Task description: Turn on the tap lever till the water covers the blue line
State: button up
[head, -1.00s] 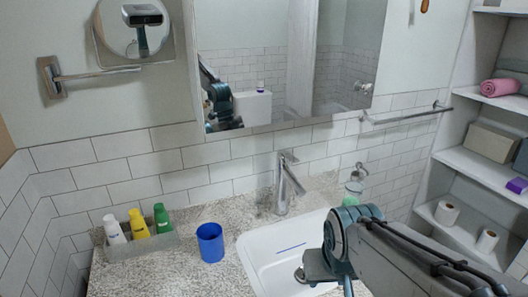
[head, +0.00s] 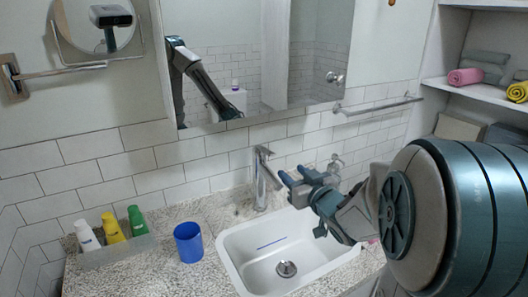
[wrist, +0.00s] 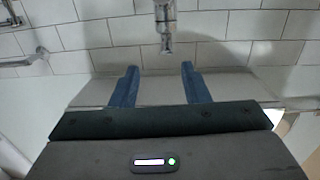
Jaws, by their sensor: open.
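The chrome tap (head: 264,180) stands upright behind the white sink, its lever (head: 262,150) on top. In the wrist view the tap (wrist: 165,22) shows at the top centre, beyond the fingertips and between their lines. The sink basin (head: 238,262) has a blue line (head: 272,243) on its back inner wall and a drain (head: 286,269); I see no water in it. My gripper (head: 282,175) is at the right of the tap, above the basin's back right part, with its fingers towards the tap. In the wrist view its two blue fingers (wrist: 157,78) are apart and empty.
A blue cup (head: 188,243) stands on the speckled counter left of the sink. A grey tray (head: 118,252) with white, yellow and green tubes is further left. A soap dispenser (head: 336,165) stands behind my gripper. A mirror and towel rail (head: 378,104) are on the wall.

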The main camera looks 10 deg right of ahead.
aim_at(266, 150)
jog(key=shift+y, duration=0.5)
jog(key=x, duration=0.4)
jog(key=p+x, duration=0.1)
jog(key=x, duration=0.4)
jog(key=p+x, duration=0.1)
jog(key=x, duration=0.4)
jog(key=shift+s+a+r, duration=0.1)
jog(key=shift+a+r, duration=0.05)
jog(key=shift+r, duration=0.25)
jog(key=shift+c, duration=0.3)
